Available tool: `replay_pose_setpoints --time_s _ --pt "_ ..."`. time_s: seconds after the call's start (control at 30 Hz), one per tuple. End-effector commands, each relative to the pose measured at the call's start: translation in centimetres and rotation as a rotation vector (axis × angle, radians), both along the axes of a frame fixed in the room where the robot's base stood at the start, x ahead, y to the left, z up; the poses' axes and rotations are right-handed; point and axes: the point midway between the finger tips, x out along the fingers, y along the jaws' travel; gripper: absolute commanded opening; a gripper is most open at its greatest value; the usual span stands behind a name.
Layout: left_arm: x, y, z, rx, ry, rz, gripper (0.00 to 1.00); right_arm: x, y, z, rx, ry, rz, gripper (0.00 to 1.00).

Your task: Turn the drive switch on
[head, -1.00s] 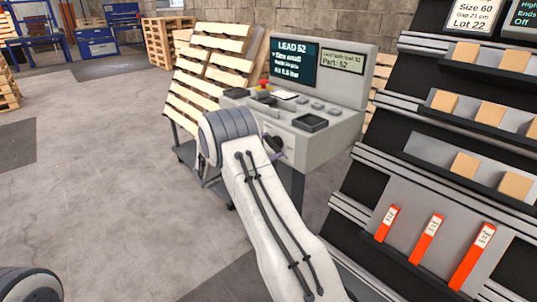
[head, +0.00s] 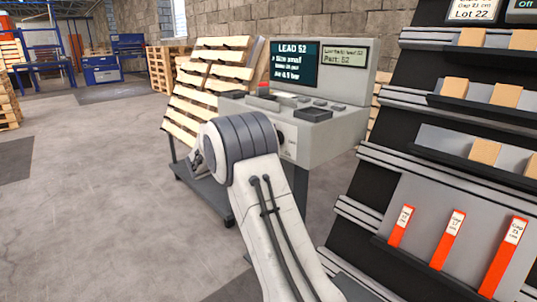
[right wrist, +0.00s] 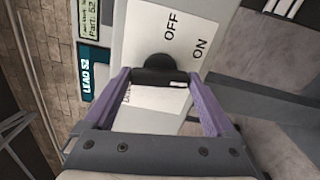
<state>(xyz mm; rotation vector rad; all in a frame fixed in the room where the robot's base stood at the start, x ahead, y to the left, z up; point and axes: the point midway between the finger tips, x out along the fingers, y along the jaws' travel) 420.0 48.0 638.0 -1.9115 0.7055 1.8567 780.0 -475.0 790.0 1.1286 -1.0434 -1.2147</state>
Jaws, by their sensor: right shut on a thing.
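The drive switch is a dark round knob (right wrist: 158,66) on a light panel, with OFF and ON lettered beside it in the right wrist view. A white label (right wrist: 150,97), partly covered, lies below it in that picture. My right gripper (right wrist: 161,79) has its purple fingers on either side of the knob's dark bar and is shut on it. The exact setting of the knob is hard to tell. In the head view the grey console (head: 335,140) carries the switch on its front, and my own arm hides most of that spot. My left gripper is out of view.
The console has a lit LEAD 52 screen (head: 295,64) and a small display (head: 344,57). A slatted pallet (head: 205,95) leans behind it on the left. A stepped rack (head: 400,160) with blocks and orange tags stands close on the right. The floor (head: 90,200) at left is clear.

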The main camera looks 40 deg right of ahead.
Motion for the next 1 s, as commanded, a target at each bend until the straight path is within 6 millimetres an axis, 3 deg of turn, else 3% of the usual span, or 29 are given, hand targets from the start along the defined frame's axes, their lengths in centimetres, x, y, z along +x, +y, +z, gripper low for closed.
replay_pose_setpoints --time_s 0.03,0.3,0.9,0.93,1.0 --pt "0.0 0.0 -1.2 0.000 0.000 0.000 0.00 0.0 0.1 -0.7 0.004 -0.026 -0.001 0.34" --pt "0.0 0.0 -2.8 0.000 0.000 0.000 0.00 0.0 0.1 -0.5 0.014 -0.132 -0.002 0.34" --pt "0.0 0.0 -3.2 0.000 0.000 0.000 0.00 0.0 0.1 -0.2 0.018 -0.168 -0.002 0.34" --pt "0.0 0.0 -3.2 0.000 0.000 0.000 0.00 0.0 0.1 -0.2 0.018 -0.168 -0.002 1.00" --pt "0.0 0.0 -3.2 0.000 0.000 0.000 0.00 0.0 0.1 -0.2 0.018 -0.168 -0.002 1.00"
